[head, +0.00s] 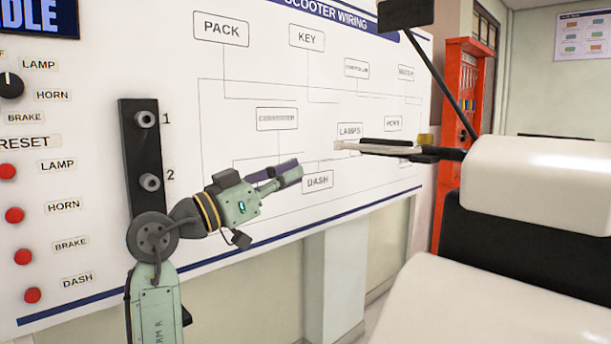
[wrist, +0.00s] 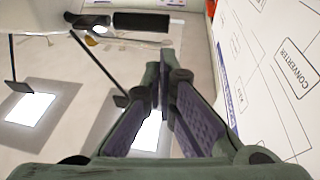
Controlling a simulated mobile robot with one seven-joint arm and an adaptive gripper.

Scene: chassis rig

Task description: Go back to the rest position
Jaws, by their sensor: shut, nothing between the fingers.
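My gripper (head: 289,174) shows in the middle of the head view, in front of the white wiring board (head: 240,60). It points right, toward the scooter, and is apart from the scooter's handlebar. In the wrist view my gripper (wrist: 164,78) has its dark-padded fingers drawn together at the tips, with nothing seen between them. My green arm rises from the bottom of the head view and bends at the wrist joint near the black two-knob block.
A black block with two knobs (head: 148,150) and red buttons (head: 14,215) sit on the board at left. The scooter's handlebar (head: 400,150), mirror (head: 405,12) and white body (head: 540,185) fill the right. A red cabinet (head: 462,120) stands behind.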

